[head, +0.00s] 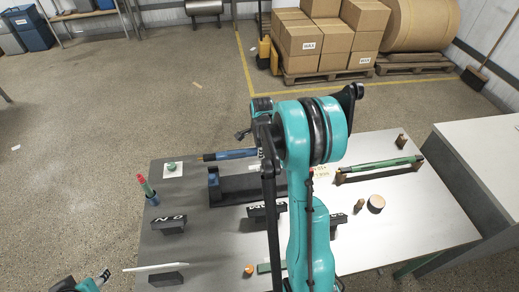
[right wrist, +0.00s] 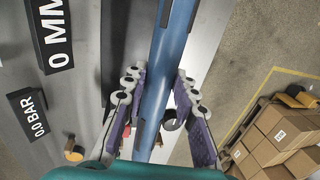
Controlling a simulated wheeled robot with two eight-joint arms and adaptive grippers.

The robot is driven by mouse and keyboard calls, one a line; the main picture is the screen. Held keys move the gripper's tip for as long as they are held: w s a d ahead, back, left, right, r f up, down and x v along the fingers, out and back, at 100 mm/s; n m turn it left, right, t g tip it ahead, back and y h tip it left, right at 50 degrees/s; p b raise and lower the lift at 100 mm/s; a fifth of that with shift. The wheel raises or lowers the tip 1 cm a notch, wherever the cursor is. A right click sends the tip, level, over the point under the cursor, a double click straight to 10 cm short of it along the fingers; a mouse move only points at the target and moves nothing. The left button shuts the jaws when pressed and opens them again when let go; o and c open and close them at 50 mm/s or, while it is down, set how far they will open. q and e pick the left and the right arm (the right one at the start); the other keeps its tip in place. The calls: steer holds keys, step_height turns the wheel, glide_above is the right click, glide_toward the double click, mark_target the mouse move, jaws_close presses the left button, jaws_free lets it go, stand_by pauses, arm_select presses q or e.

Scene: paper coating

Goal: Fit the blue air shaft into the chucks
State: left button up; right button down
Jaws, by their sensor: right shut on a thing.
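The blue air shaft (right wrist: 165,72) runs between the two purple-padded fingers of my right gripper (right wrist: 154,108), which is shut on it. In the head view the left part of the blue air shaft (head: 236,154) shows, with a dark tip, above and behind a dark cradle. My right arm hides the rest of it. The dark cradle (head: 235,192) has an upright end with a blue top (head: 213,176) at its left; I take this for one chuck. The other chuck is hidden behind my arm. Only part of my left gripper (head: 88,284) shows at the bottom left edge.
A green shaft (head: 380,164) lies on wooden supports at the table's right. Black display blocks (head: 170,225), a red-tipped tool in a blue holder (head: 147,188), a white rod (head: 155,267) and a round wooden piece (head: 376,203) are on the table.

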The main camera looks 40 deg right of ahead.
steer(key=shift+w+f, duration=0.1)
steer(key=shift+w, duration=0.1)
steer(key=shift+s+f+b, duration=0.15)
steer(key=shift+f+b, duration=0.05)
steer(key=shift+b, duration=0.2)
steer(key=shift+f+b, duration=2.1)
steer(key=shift+f, duration=0.55)
steer(key=shift+f+b, duration=1.95)
steer(key=shift+f, duration=0.05)
steer(key=c, duration=1.1)
jaws_free()
steer(key=shift+r, duration=0.1)
